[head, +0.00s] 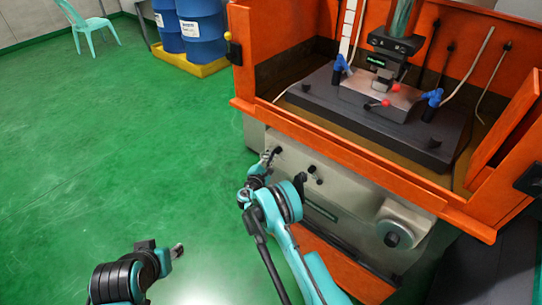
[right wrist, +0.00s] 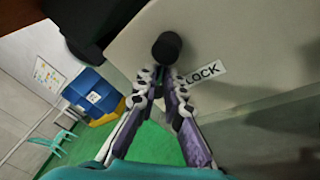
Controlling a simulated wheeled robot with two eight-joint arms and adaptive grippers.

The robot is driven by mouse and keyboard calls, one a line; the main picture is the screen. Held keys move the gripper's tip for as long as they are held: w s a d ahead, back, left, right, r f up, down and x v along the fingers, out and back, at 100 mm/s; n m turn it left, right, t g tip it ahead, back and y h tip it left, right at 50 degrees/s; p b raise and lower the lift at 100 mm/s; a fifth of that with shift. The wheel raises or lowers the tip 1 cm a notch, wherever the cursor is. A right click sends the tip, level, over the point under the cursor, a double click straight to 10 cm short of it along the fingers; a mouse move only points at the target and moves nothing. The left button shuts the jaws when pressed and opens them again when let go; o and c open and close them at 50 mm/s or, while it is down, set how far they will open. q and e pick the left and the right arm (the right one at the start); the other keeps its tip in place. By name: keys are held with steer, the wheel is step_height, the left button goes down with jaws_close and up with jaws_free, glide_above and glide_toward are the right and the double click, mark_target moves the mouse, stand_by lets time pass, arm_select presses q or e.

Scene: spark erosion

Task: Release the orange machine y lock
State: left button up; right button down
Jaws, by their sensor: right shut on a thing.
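The orange machine (head: 330,148) stands at the right in the head view, with a beige lower front (head: 345,200). A black-knobbed lock lever (right wrist: 167,47) sticks out from that front at its left end, beside a white label reading "LOCK" (right wrist: 205,73). My right gripper (head: 269,158) is at this lever, and the right wrist view shows its fingertips (right wrist: 166,76) closed at the black knob. The fingers partly hide the lever's shaft. My left gripper (head: 178,250) is low over the green floor, away from the machine; its finger opening is too small to make out.
A second small black-tipped lever (head: 315,174) sits right of the gripped one, and a round handwheel (head: 393,236) farther right. Blue drums (head: 202,30) on a yellow tray (head: 190,62) and a turquoise chair (head: 92,25) stand behind. The green floor at left is clear.

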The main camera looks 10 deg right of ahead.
steer(key=c, duration=1.6)
jaws_free()
steer(key=v, duration=1.2)
